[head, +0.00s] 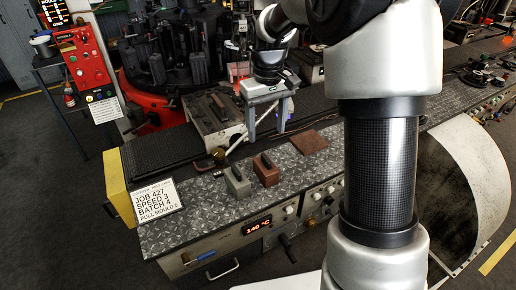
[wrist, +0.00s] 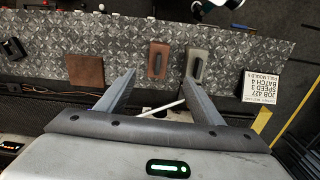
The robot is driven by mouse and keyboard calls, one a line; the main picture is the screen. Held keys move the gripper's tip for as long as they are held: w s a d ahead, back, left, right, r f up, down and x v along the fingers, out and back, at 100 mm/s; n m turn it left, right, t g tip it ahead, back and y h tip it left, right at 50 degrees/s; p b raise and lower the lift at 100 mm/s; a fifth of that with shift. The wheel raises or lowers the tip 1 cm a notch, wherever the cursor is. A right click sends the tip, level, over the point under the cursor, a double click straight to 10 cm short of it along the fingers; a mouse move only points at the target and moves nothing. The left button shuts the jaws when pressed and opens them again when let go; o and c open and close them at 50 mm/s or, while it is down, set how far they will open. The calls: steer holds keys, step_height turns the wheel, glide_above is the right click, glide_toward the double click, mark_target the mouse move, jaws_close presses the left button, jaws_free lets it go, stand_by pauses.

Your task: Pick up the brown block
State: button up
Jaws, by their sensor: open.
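The brown block (head: 266,173), with a black handle on top, stands on the diamond-plate counter (head: 215,216). In the wrist view the brown block (wrist: 153,68) shows just beyond and between the fingertips. My gripper (head: 267,133) is open and empty, pointing down, behind and above the block in the head view. In the wrist view my gripper (wrist: 160,76) has both fingers apart, with nothing between them. I see no contact with the block.
A grey block (head: 236,184) with a similar handle stands left of the brown block. A flat brown square (head: 310,143) lies to its right. A job placard (head: 157,200) stands at the counter's left. A lidded mould (head: 208,120) sits behind.

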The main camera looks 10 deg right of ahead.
mark_target(266, 168)
step_height(266, 168, down, 11)
steer(key=shift+f, duration=0.1)
steer(key=shift+w+d+f+p, duration=0.1)
steer(key=shift+w+f+p, duration=0.1)
steer(key=shift+f, duration=1.4)
steer(key=shift+w+f+p, duration=0.1)
steer(key=shift+w+f, duration=0.05)
steer(key=shift+f, duration=1.4)
steer(key=shift+w+r, duration=0.1)
jaws_close()
